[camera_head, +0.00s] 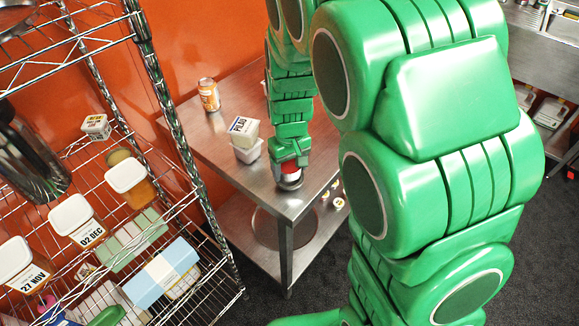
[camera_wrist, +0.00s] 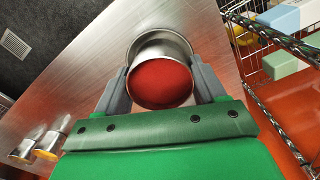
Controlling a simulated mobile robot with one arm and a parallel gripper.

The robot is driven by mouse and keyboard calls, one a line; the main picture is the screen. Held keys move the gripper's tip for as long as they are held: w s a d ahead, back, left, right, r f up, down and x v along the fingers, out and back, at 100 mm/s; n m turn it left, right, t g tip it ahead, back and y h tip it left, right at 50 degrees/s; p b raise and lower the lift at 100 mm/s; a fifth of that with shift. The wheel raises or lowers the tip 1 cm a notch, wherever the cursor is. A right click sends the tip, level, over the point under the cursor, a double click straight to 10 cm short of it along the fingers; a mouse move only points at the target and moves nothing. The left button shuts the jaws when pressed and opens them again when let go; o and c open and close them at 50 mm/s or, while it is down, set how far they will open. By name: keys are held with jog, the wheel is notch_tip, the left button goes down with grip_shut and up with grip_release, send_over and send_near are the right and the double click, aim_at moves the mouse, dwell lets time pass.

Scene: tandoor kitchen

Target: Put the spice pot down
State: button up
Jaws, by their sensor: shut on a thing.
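The spice pot (camera_head: 289,180) is a small round metal pot with red contents, at the near corner of the steel table (camera_head: 215,150) in the head view. In the wrist view the pot (camera_wrist: 160,45) shows its metal rim and red inside, between the two grey fingers. My gripper (camera_head: 290,166) is shut on the pot, one finger on each side; it also shows in the wrist view (camera_wrist: 162,88). The pot looks upright and close to the tabletop. I cannot tell whether its base touches the steel.
Stacked white tubs (camera_head: 244,138) and an orange can (camera_head: 209,94) stand farther back on the table. A wire rack (camera_head: 150,90) with labelled containers is at the left. Small round pots (camera_head: 337,202) show below the tabletop. The table's front edge is close to the pot.

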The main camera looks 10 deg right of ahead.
aim_at(289, 165)
jog(key=shift+f, duration=0.2)
jog(key=shift+s+f, duration=0.1)
jog(key=shift+f, duration=0.6)
jog(key=o, duration=1)
jog(key=shift+s+f, duration=0.1)
jog(key=shift+o, duration=0.3)
notch_tip(289, 165, up, 14)
jog(key=shift+w+f, duration=0.2)
jog(key=shift+s, duration=0.1)
jog(key=s+d+r+m, duration=0.1)
jog(key=s+d, duration=0.2)
jog(key=s, duration=0.6)
jog(key=s+d+r+m+g, duration=0.1)
jog(key=s+d+m, duration=0.1)
jog(key=s, duration=0.7)
jog(key=s+d+r+m, duration=0.1)
jog(key=s+d, duration=0.3)
jog(key=s, duration=0.5)
jog(key=shift+s+d+r+g, duration=0.25)
jog(key=shift+s+r+g, duration=0.15)
jog(key=shift+r, duration=0.1)
